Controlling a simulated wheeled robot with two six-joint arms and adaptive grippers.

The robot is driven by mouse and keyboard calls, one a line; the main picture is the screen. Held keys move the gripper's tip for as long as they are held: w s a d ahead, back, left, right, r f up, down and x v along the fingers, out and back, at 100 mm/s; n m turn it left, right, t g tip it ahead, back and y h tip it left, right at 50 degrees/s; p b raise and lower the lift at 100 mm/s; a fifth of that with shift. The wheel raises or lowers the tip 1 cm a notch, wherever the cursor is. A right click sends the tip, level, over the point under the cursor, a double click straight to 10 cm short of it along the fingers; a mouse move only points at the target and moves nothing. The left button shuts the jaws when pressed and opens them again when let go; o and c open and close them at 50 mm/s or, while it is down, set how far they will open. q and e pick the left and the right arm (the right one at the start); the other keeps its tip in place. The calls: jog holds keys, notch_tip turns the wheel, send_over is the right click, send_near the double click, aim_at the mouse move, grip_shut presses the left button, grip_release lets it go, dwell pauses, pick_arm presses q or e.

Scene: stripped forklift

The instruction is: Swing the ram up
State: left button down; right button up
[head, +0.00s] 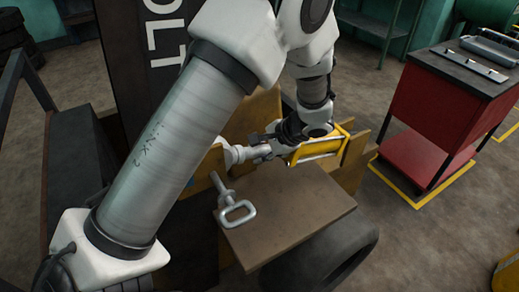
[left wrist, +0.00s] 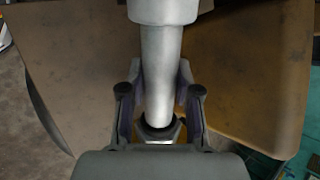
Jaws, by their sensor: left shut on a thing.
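My left gripper (head: 264,143) reaches down from above and is shut on the pale rod. In the left wrist view the rod (left wrist: 160,70) runs up between the two fingers of my left gripper (left wrist: 160,105), with a wider pale end at the top. The gripper's palm hides part of the ram. My right gripper is not in view.
A pin with a loop handle (head: 237,209) lies on a brown plate (head: 295,218) in front of the ram. A black tyre (head: 345,255) is below it. A red cart (head: 450,105) stands at right. A dark mast (head: 140,60) rises behind my left arm.

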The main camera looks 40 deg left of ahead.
pick_arm(q)
jog(key=shift+m+g+y, duration=0.4)
jog(key=shift+g+y, duration=0.1)
jog(key=shift+g, duration=0.3)
jog(key=w+r+p, duration=0.1)
jog(key=r+p, duration=0.2)
jog(key=w+d+r+p, duration=0.1)
jog(key=r+p, duration=0.2)
jog(key=w+r+p, duration=0.1)
jog(key=r+p, duration=0.1)
jog(key=r, duration=0.1)
jog(key=shift+w+d+r+p, duration=0.15)
jog(key=shift+w+p, duration=0.1)
jog(key=shift+p, duration=0.15)
jog(key=w+d+r+m+g+y+p, duration=0.1)
jog(key=w+d+r+g+y+p, duration=0.1)
jog(key=w+r, duration=0.6)
jog(key=shift+d+r+g+p, duration=0.5)
jog(key=shift+d+r+p, duration=0.2)
jog(key=shift+p, duration=0.25)
jog(key=c, duration=1)
grip_release()
jog(key=shift+w, duration=0.1)
jog(key=shift+c, duration=0.2)
jog(key=shift+o, duration=1.2)
jog(key=shift+a+f, duration=0.15)
